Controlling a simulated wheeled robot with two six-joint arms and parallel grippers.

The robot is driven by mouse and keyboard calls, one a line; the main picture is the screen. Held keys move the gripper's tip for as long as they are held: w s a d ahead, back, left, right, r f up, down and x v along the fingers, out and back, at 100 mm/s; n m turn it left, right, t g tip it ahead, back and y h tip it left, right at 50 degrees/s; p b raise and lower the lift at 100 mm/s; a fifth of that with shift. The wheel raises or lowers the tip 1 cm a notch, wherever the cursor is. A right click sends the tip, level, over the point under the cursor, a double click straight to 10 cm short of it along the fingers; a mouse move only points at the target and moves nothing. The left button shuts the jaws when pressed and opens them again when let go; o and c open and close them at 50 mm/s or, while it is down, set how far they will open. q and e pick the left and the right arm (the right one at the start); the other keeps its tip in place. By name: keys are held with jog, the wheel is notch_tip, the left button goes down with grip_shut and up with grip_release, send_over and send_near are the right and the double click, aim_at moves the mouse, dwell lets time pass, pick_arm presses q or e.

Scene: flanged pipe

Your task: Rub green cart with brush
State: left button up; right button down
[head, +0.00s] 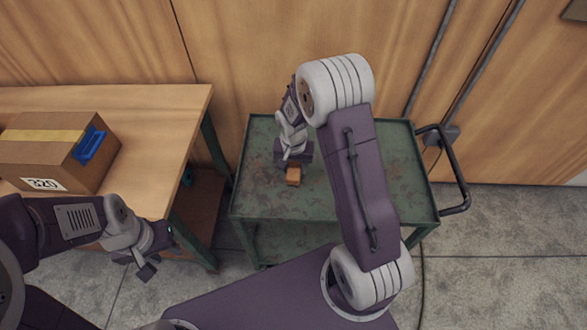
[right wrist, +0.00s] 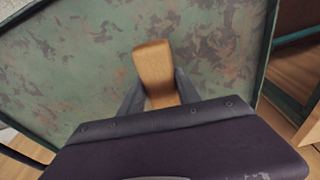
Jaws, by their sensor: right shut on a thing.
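The green cart (head: 265,195) stands in the middle of the head view, its top tray worn with brownish patches. Its tray surface also fills much of the right wrist view (right wrist: 75,75). My right gripper (head: 293,165) is over the left part of the tray, pointing down. It is shut on the brush (head: 293,177), of which a tan wooden block shows. In the right wrist view the brush (right wrist: 153,65) sticks out between the two fingers. Its bristles are hidden, and I cannot tell whether it touches the tray. My left gripper (head: 146,268) hangs by the wooden table's front edge, holding nothing visible.
A wooden table (head: 170,110) stands left of the cart, with a cardboard box (head: 60,145) and a blue item (head: 90,143) at the box's side. The cart's black handle (head: 455,175) is at its right. A wooden wall is behind. Grey floor is free at right.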

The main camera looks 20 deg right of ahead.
jog(key=shift+r+p, duration=0.35)
jog(key=shift+r, duration=0.35)
notch_tip(320, 180, up, 2)
jog(key=shift+w+a+r+p, duration=0.1)
jog(key=shift+p, duration=0.9)
jog(key=shift+r+p, duration=0.45)
jog(key=shift+r, duration=0.1)
